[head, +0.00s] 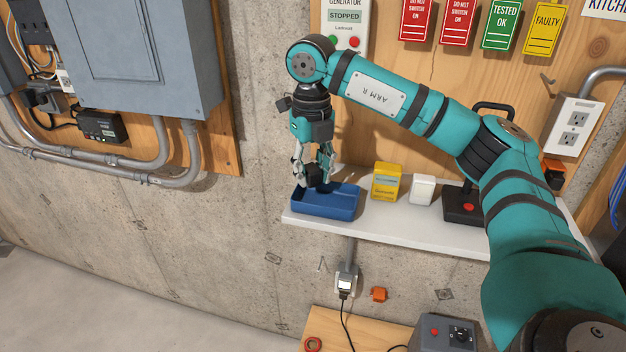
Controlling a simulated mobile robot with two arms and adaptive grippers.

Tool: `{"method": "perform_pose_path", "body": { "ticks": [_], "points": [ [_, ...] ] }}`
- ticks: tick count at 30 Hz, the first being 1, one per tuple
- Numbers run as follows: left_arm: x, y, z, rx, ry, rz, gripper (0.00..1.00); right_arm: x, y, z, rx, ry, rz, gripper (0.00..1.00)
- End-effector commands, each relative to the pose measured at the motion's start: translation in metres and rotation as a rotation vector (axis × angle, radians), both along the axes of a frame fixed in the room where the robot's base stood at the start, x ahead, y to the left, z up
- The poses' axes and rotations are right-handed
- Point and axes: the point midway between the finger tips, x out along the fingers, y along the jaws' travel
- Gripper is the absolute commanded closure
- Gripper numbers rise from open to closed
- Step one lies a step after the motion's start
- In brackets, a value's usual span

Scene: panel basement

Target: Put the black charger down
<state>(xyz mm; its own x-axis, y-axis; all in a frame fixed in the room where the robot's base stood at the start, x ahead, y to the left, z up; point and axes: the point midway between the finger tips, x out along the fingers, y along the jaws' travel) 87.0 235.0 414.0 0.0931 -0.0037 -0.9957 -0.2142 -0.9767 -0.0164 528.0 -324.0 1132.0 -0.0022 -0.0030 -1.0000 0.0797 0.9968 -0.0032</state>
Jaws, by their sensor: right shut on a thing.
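My right gripper (315,172) points down over the left end of the white shelf (385,222). It is shut on the black charger (313,173), a small dark block between its fingers. The charger is at the blue tray (325,207), around the height of its back rim. I cannot tell whether it touches the tray. The fingers hide part of the charger. My left gripper is not in view.
Right of the tray on the shelf stand a yellow box (387,182), a white block (423,190) and a black device with a red button (464,205). Coloured tags (500,24) hang on the board above. A socket (345,284) with a plug is below the shelf.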

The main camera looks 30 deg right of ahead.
Motion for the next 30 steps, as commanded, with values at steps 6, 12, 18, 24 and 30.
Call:
{"method": "perform_pose_path", "body": {
  "ticks": [6,12,18,24,30],
  "points": [
    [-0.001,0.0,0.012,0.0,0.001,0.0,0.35,-0.002,-0.001,-0.03,-0.001,0.003,0.0,1.0],
    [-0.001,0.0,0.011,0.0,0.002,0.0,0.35,-0.002,0.0,-0.034,0.0,0.001,0.0,1.0],
    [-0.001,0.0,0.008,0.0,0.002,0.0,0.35,-0.002,0.0,-0.038,0.0,0.002,0.0,1.0],
    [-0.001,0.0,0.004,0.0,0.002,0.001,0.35,-0.002,0.0,-0.044,0.0,0.001,0.0,1.0],
    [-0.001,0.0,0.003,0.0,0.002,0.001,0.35,-0.002,0.0,-0.046,0.0,0.001,0.0,0.62]
  ]
}}
